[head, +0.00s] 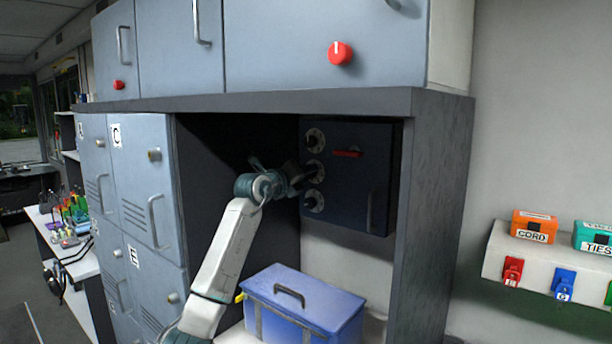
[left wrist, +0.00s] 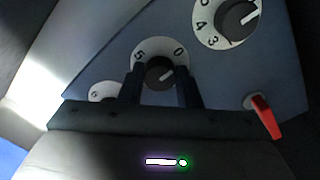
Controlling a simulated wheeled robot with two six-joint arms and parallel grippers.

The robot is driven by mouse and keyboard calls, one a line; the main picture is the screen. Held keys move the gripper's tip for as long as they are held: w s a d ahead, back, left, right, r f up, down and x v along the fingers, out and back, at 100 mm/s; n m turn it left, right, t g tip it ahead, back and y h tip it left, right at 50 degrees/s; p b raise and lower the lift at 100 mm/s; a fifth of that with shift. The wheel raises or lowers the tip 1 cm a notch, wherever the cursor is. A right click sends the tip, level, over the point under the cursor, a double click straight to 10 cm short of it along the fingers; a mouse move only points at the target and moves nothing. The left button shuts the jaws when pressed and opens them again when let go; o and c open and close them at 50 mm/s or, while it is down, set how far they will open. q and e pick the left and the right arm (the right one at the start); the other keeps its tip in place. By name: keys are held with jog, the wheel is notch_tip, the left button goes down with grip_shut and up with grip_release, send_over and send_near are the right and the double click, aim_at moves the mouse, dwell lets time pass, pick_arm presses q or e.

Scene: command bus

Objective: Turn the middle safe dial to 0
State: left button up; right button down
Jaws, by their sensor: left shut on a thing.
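The dark blue safe (head: 350,190) sits in the cabinet recess, with three round dials in a column on its left side. My left gripper (head: 303,176) reaches in from the left to the middle dial (head: 316,172). In the left wrist view the fingers straddle the black knob of the middle dial (left wrist: 160,72) and are shut on it. Its white ring shows 5 on the left and 0 at upper right. The knob's pale mark slants right and slightly up; its exact number cannot be told. The top dial (head: 315,138) and bottom dial (head: 313,202) stand clear. My right gripper is not in view.
A red handle (head: 346,154) is on the safe door; it also shows in the left wrist view (left wrist: 265,117). A blue box (head: 318,303) stands below the safe, close to my left arm. The recess's dark side walls and overhead shelf edge (head: 250,102) bound the space.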

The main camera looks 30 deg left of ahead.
pick_arm(q)
jog(key=o, duration=1)
jog(key=shift+c, duration=0.2)
jog(key=s+b, duration=0.5)
jog(key=s, duration=0.5)
jog(key=shift+s+a, duration=0.4)
